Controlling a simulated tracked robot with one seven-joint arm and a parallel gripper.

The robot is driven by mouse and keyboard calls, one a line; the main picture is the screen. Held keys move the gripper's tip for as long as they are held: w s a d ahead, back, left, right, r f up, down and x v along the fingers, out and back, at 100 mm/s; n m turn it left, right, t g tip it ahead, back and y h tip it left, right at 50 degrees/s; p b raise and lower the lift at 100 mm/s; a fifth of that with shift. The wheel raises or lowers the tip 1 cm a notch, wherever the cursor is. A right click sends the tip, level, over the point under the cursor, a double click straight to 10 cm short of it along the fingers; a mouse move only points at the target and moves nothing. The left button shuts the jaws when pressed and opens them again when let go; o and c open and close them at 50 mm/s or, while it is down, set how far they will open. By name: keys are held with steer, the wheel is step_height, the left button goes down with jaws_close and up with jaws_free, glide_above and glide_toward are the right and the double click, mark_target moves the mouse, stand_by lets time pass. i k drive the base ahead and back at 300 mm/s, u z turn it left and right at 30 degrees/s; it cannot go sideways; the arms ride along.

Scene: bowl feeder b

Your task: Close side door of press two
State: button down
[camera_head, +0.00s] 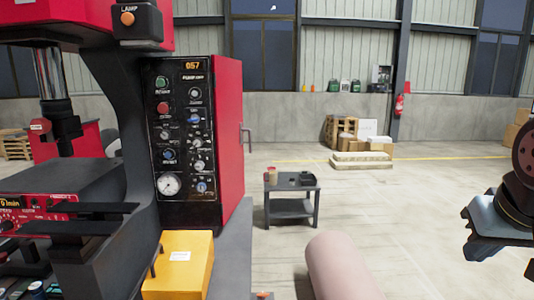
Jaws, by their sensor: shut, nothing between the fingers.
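A red and black press cabinet (190,140) stands at the left, its front panel full of knobs, buttons and a gauge, with the number 057 at the top. Its red right side (229,130) carries a grey bar handle (246,139) at the far edge. I cannot tell whether this side is a door standing ajar or flush, and no label naming press two is readable. My gripper (482,245) is at the right edge, partly cut off by the frame, shut and empty. It is well apart from the handle and touches nothing visible.
A yellow box (180,265) stands below the control panel. A small dark cart (291,201) with items on top stands beyond the cabinet. Pallets and boxes (348,133) lie near the back wall.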

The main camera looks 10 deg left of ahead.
mark_target(226, 72)
steer(key=u, duration=0.2)
steer(key=i, duration=0.9)
steer(key=z, duration=0.1)
